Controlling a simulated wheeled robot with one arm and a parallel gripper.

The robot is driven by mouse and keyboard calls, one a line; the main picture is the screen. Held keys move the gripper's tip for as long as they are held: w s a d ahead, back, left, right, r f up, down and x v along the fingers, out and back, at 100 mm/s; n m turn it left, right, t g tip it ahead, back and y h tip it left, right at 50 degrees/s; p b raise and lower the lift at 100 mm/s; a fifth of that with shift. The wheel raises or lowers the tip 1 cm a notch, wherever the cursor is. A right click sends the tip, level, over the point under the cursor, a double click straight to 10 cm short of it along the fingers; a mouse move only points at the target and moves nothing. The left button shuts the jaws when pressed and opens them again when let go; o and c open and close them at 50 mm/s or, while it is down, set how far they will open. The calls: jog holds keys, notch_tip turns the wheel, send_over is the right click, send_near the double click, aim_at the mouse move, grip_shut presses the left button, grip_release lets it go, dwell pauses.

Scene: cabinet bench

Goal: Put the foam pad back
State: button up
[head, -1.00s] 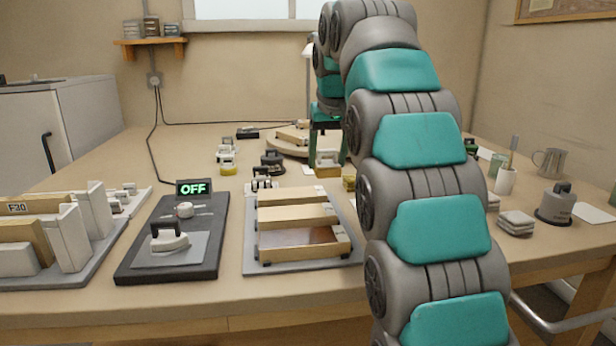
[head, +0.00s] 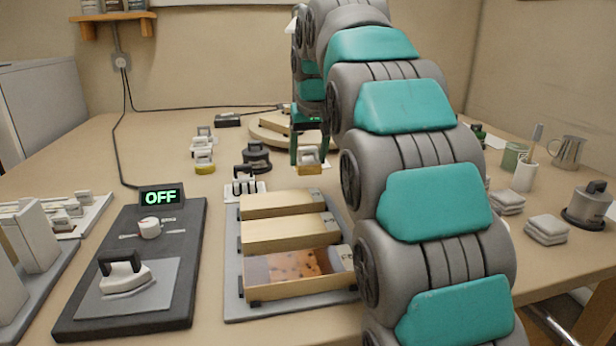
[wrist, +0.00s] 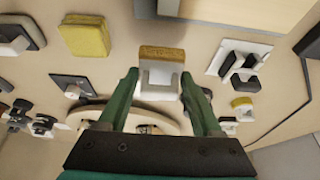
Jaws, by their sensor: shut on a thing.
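The foam pad (head: 308,168), as I take it, is a small tan-brown block with a pale handle on top. It shows in the head view just left of my arm, and in the wrist view (wrist: 162,53) between the fingers. My gripper (head: 310,143) has green fingers, which also show in the wrist view (wrist: 160,82). It is shut on the pale handle, with the pad beyond the fingertips. I cannot tell whether the pad touches the table. My arm hides part of the bench to the right of it.
A wooden case (head: 290,236) with stepped compartments stands in front, its nearest one open on top. Left are an iron-like tool (head: 124,275) on a dark stand and an "OFF" display (head: 161,197). A white rack (head: 246,192) stands behind the case. A yellow block (wrist: 86,37) lies near the pad.

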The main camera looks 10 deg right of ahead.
aim_at(308, 175)
jog(key=shift+f, duration=2.5)
jog(key=shift+f, duration=0.1)
jog(key=o, duration=1.2)
jog(key=shift+r, duration=0.35)
jog(key=v, duration=1.1)
jog(key=shift+s+r, duration=0.2)
jog(key=shift+r, duration=0.1)
